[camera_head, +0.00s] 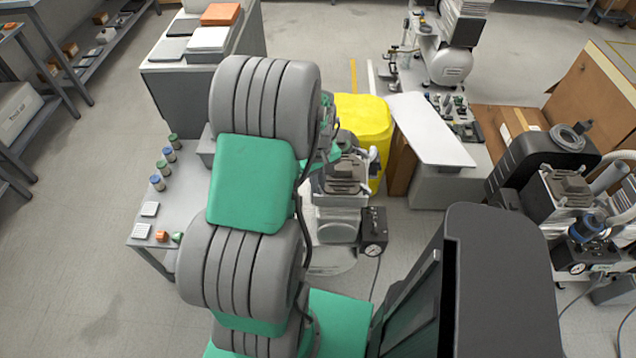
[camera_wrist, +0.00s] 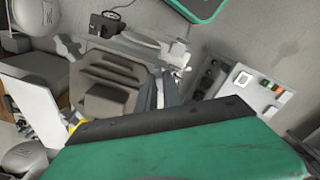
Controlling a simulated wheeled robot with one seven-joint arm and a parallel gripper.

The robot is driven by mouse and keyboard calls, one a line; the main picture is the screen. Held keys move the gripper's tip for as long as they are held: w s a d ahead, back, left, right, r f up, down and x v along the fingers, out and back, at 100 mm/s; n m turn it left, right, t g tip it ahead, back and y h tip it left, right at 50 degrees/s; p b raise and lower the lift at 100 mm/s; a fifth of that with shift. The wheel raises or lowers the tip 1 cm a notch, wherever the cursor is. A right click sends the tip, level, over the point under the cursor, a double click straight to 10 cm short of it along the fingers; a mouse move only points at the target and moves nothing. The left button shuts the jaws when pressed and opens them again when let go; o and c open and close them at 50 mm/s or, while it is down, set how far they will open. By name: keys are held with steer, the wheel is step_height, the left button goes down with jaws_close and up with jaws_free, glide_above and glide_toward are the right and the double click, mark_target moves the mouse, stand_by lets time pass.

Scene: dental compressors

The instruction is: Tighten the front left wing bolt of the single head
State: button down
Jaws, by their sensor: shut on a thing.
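The single head (camera_wrist: 108,82) is a dark grey-brown finned block, seen close in the wrist view. In the head view, the same head (camera_head: 342,172) sits on top of the compressor in the middle, partly behind my arm. My gripper (camera_wrist: 162,92) reaches to the head's edge in the wrist view, its narrow grey fingers close together. It is shut on a small part there, apparently the wing bolt, which the fingers mostly hide. A grey wing-shaped piece (camera_wrist: 67,46) shows at the head's far corner. In the head view my arm hides the fingertips.
A black pressure box with a gauge (camera_head: 373,232) sits beside the compressor. A yellow bin (camera_head: 366,125) stands close behind it. A grey table (camera_head: 190,205) with small cans and parts is at left. Another compressor (camera_head: 575,200) stands at right. Open floor lies at lower left.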

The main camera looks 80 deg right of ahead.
steer(key=m, duration=0.8)
steer(key=shift+b, duration=0.4)
steer(key=m, duration=0.3)
steer(key=shift+m, duration=0.3)
steer(key=shift+m+b, duration=0.3)
steer(key=shift+m, duration=1.7)
steer(key=c, duration=1.5)
jaws_free()
steer(key=shift+r, duration=0.1)
step_height(320, 180, up, 8)
steer(key=shift+f, duration=0.15)
